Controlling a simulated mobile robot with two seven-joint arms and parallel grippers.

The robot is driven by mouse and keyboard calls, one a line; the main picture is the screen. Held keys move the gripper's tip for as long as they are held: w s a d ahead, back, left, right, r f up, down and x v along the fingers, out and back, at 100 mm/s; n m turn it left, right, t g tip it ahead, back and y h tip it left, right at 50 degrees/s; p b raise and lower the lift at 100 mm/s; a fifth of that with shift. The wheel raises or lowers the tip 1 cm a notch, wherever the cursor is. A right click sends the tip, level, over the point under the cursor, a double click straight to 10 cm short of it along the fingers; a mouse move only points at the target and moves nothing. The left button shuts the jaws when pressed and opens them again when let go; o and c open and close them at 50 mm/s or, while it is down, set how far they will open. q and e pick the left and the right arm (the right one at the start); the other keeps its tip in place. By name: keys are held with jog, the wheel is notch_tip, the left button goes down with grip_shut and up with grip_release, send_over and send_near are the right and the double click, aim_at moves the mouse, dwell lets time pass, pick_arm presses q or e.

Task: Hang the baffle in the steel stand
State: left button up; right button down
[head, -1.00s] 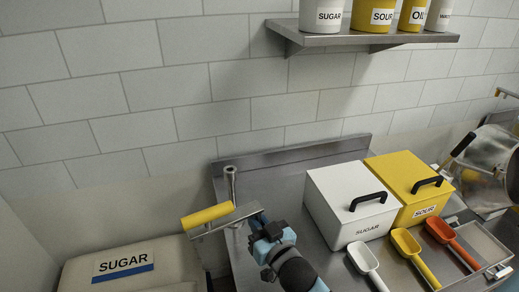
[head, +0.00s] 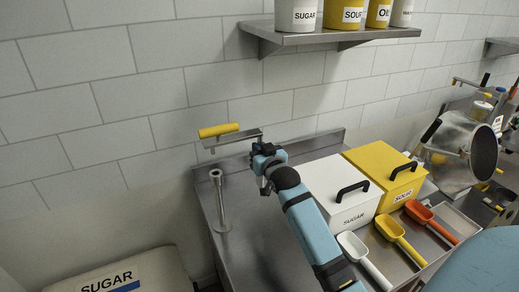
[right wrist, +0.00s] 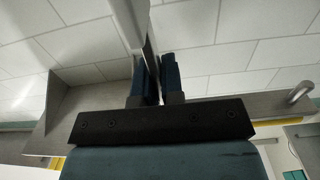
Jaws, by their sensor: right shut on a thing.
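The baffle (head: 232,140), a flat steel bar with a yellow cylindrical handle at its left end, is in the air in the head view. My right gripper (head: 261,153) is shut on the bar's right end. In the right wrist view, its two dark fingers (right wrist: 154,80) close on a thin grey plate. A steel post with a wider top and round foot, apparently the steel stand (head: 221,205), rises from the counter's left side. In the picture the baffle is above the post and apart from it. My left gripper is not in view.
The steel counter (head: 258,240) holds a white sugar bin (head: 325,175), a yellow sour bin (head: 375,165) and several scoops to the right. A wall shelf (head: 330,38) with tubs hangs above. A sugar sack (head: 120,270) is at lower left. A steel pan (head: 465,150) stands far right.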

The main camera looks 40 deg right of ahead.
jog(key=shift+d+r, duration=0.1)
jog(key=shift+r+p, duration=0.15)
jog(key=shift+p, duration=0.4)
notch_tip(320, 180, down, 5)
jog(key=b, duration=0.2)
jog(key=shift+b, duration=0.35)
jog(key=shift+f, duration=0.75)
jog(key=shift+f+b, duration=0.2)
jog(key=shift+b, duration=0.1)
